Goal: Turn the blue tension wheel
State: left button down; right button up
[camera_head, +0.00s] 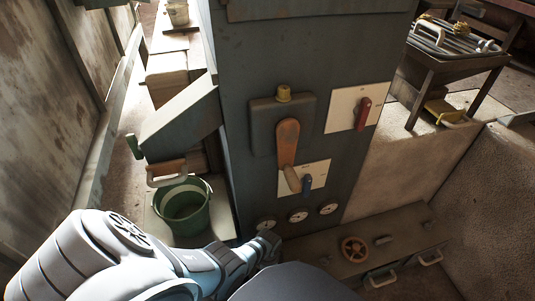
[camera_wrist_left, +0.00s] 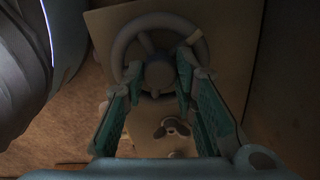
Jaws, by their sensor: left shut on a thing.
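A round spoked wheel (camera_wrist_left: 150,21) with a central hub is in the left wrist view, mounted on a panel. The light is dim and it looks grey, so I cannot confirm that it is blue. My left gripper (camera_wrist_left: 160,70) has its two green-padded fingers at the wheel, one on each side of the hub, and is shut on it. In the head view my left arm comes in from the lower left, with the wrist and gripper (camera_head: 265,244) low beside the cabinet, partly hidden. I cannot make out this wheel there. My right gripper is not in view.
An orange handwheel (camera_head: 354,249) sits on the low box. A green bucket (camera_head: 184,208) stands left of the cabinet.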

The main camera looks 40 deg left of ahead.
pick_arm(q)
jog(key=shift+w+r, duration=0.1)
jog(key=shift+w, duration=0.1)
jog(key=c, duration=1.4)
grip_release()
jog(key=shift+o, duration=0.5)
jog(key=shift+s, duration=0.1)
notch_tip(320, 180, up, 12)
